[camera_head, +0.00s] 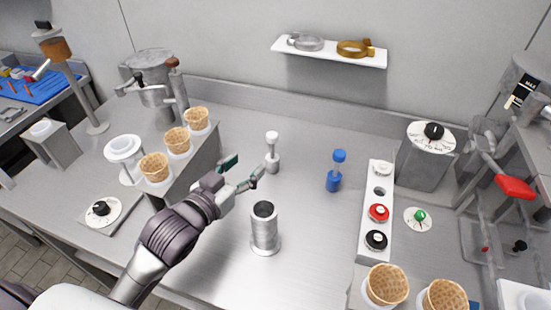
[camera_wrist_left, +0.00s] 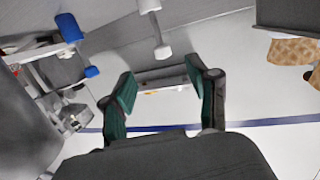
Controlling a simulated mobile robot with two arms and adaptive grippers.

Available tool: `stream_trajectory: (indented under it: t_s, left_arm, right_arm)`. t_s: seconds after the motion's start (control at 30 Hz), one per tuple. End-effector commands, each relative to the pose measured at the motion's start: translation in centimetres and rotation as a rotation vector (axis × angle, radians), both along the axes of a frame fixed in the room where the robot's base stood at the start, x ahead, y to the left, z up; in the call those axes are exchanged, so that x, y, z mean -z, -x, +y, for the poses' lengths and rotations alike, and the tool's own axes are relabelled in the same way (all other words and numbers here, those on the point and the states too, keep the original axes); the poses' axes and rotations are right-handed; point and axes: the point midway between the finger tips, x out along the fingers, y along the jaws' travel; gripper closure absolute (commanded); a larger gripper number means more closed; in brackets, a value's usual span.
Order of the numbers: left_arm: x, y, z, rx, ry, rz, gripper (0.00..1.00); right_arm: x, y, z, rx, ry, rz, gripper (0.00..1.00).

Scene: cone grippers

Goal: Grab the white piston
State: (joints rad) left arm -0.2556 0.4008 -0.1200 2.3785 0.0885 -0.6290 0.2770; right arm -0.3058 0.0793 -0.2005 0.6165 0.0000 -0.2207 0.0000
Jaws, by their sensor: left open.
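The white piston (camera_head: 272,152) stands upright on the steel counter in the head view, with a white knob on top and a grey-white base. It also shows at the top of the left wrist view (camera_wrist_left: 156,28), beyond the fingers. My left gripper (camera_head: 245,172) is open and empty, just left of the piston and in front of it. Its two green-padded fingers (camera_wrist_left: 161,80) are spread in the left wrist view, and the piston is not between them. My right gripper is not in view.
A blue piston (camera_head: 335,170) stands to the right. A metal cylinder with a dark top (camera_head: 264,230) stands in front of the gripper. Waffle cones (camera_head: 177,140) stand in a holder at left. A white panel with coloured knobs (camera_head: 377,240) is at right.

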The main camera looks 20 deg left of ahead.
Motion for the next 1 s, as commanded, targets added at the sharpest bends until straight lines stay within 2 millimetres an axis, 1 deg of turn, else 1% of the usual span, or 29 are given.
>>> stream_trajectory:
  t_s: [0.1,0.3,0.4,0.57,0.73,0.8,0.9,1.0]
  left_arm:
    - [-0.1,-2.4,-0.6,0.0,0.001,-0.003,0.4]
    - [0.6,-5.9,-1.4,0.0,0.001,-0.002,0.4]
    - [0.8,-6.9,-1.6,0.0,0.0,-0.001,0.4]
    - [0.9,-7.8,-1.8,0.0,0.0,0.0,0.4]
    - [0.9,-10.4,-2.3,0.0,-0.001,-0.001,0.4]
    - [1.2,-11.3,-2.4,-0.001,-0.001,0.0,0.4]
    - [1.4,-12.1,-2.7,0.0,-0.001,-0.001,0.4]
    - [1.5,-12.3,-2.8,0.0,-0.001,0.0,0.4]
  right_arm:
    - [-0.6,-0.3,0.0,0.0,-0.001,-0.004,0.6]
    - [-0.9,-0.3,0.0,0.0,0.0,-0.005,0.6]
    - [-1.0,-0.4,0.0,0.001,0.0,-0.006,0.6]
    - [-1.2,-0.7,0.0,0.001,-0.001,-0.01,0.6]
    - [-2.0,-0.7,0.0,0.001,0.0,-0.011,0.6]
    - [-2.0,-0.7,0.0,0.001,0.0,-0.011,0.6]
    - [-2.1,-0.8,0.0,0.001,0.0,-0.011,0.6]
    - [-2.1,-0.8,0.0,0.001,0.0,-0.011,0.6]
